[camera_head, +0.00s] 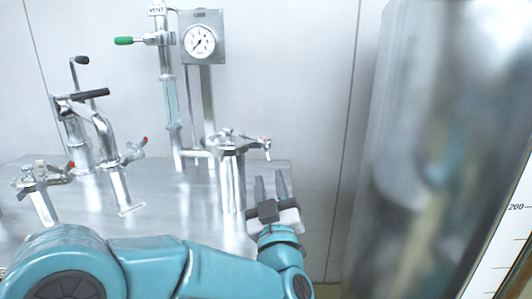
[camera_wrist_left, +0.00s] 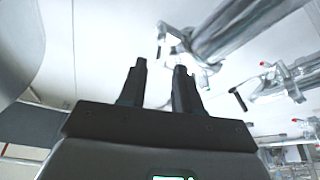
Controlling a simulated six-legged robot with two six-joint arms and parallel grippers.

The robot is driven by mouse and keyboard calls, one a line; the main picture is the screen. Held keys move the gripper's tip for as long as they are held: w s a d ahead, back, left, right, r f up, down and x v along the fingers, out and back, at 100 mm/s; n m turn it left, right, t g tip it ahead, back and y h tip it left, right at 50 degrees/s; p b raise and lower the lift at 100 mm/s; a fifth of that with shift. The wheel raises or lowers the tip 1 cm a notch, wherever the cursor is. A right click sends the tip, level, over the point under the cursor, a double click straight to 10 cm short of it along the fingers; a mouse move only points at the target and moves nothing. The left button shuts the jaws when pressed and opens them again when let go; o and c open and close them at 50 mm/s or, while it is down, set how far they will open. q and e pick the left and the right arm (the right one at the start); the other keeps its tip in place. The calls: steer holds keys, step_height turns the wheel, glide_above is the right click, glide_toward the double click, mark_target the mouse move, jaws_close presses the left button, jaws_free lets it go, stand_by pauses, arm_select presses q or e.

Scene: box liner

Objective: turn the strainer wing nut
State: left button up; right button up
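In the head view, an upright metal cylinder that looks like the strainer (camera_head: 230,185) stands at the right of the metal bench. Its clamped top has fittings and a small lever-like piece (camera_head: 265,145) at its right; I cannot tell for sure which part is the wing nut. My left gripper (camera_head: 270,176) is open and empty, fingers up, right of the cylinder and below that piece, apart from it. In the left wrist view, the gripper (camera_wrist_left: 160,66) shows a gap between its fingers, with metal clamp fittings (camera_wrist_left: 178,38) just beyond the tips. My right gripper is not in view.
A pressure gauge (camera_head: 199,41) and a green-handled valve (camera_head: 124,41) rise behind the bench. Several pipes with levers, including a black-handled one (camera_head: 90,95), stand at the left. A large shiny metal vessel (camera_head: 400,150) fills the right side, close to my left gripper's right.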

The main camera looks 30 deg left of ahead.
mark_target(266, 153)
arm_select(q)
steer(key=x, duration=0.8)
steer(key=shift+w+a+r+p, duration=0.1)
steer(key=shift+w+a+p, duration=0.1)
steer(key=shift+p, duration=0.15)
jaws_close()
